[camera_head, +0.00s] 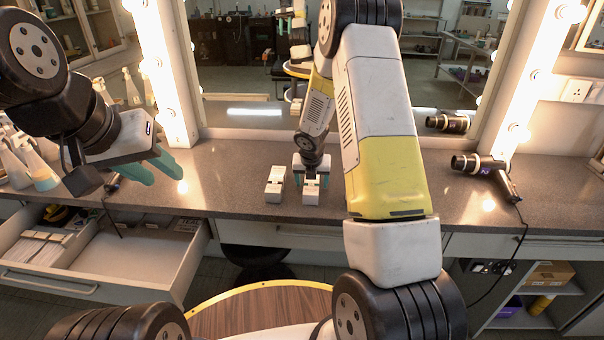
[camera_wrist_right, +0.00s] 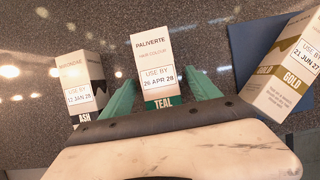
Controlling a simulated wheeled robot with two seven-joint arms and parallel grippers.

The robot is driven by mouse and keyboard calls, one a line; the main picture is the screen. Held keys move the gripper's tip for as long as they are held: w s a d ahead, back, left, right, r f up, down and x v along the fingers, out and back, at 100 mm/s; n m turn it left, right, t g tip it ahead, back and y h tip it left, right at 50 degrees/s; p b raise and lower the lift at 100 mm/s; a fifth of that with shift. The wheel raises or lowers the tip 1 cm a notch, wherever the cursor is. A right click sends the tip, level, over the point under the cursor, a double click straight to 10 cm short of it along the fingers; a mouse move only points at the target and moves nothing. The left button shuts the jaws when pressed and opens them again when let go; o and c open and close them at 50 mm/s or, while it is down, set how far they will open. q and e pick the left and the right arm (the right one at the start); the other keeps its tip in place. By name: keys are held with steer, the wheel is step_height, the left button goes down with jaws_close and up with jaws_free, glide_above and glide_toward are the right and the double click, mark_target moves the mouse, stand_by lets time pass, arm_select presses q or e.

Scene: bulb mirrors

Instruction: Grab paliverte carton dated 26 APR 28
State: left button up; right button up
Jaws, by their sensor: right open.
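The Paliverte carton (camera_wrist_right: 157,62), white with a teal band, reads USE BY 26 APR 28 in the right wrist view. My right gripper (camera_wrist_right: 164,88) is open, with one teal finger on each side of this carton; whether they touch it I cannot tell. In the head view, my right gripper (camera_head: 311,172) is at the counter, with a white carton (camera_head: 311,194) between its fingers. My left gripper (camera_head: 166,180) is open and empty above the left side of the counter.
A GOLD carton (camera_wrist_right: 290,70), dated 21 JUN 27, lies on the right over a blue sheet (camera_wrist_right: 240,42). A hair dryer (camera_head: 487,167) lies on the counter (camera_head: 225,180). A drawer (camera_head: 130,262) is open.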

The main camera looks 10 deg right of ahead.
steer(key=c, duration=1.5)
steer(key=shift+r, duration=0.1)
steer(key=shift+r, duration=0.8)
step_height(320, 180, up, 2)
steer(key=shift+r, duration=0.1)
steer(key=s+a, duration=0.2)
steer(key=s, duration=0.5)
steer(key=s+a+r, duration=0.1)
steer(key=s+a, duration=0.1)
steer(key=s, duration=0.6)
steer(key=shift+s+a, duration=0.25)
